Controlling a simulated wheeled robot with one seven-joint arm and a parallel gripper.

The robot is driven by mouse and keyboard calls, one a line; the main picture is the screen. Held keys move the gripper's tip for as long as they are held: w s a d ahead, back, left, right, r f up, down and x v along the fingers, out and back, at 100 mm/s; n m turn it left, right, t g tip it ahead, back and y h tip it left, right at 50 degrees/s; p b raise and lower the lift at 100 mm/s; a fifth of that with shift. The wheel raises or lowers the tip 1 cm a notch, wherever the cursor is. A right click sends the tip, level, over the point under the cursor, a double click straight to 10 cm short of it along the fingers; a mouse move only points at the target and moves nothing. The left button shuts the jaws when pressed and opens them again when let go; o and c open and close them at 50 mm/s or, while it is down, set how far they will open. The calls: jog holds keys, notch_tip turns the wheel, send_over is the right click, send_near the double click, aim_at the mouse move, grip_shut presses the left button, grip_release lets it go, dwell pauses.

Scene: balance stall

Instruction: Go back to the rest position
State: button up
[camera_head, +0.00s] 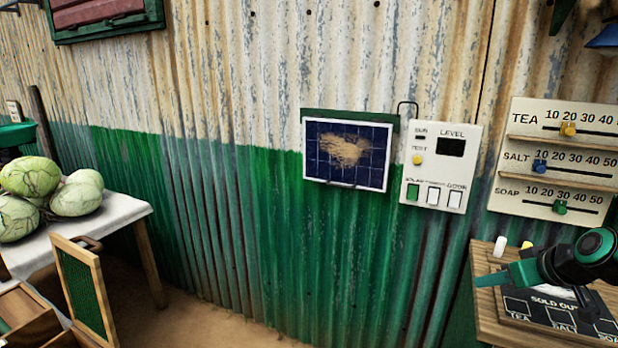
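My gripper (492,278) is at the lower right, seen from the side, with green fingers pointing left and a black and green arm behind it. It is over the left part of a wooden stand (484,310) that bears a dark board (545,322) marked SOLD OUT, TEA, SALT and SOAP. The fingers overlap in this view, so I cannot tell whether they are open or shut. I see nothing clearly held. The arm hides part of the board.
A solar panel (330,172) with a brown smudge and a white control box (440,180) hang on the corrugated wall. A slider board (552,200) hangs at the right. Cabbages (78,198) lie on a table at the left, near wooden crates (25,310). The middle floor is clear.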

jog(key=s+a+r+m+g+h, duration=0.1)
jog(key=s+a+m+g, duration=0.2)
jog(key=s, duration=2.1)
jog(key=m+g, duration=0.4)
jog(key=g, duration=0.1)
jog(key=shift+s+r+m+g, duration=0.3)
jog(key=shift+r+m, duration=0.1)
jog(key=shift+w+f, duration=0.25)
jog(key=shift+w, duration=0.4)
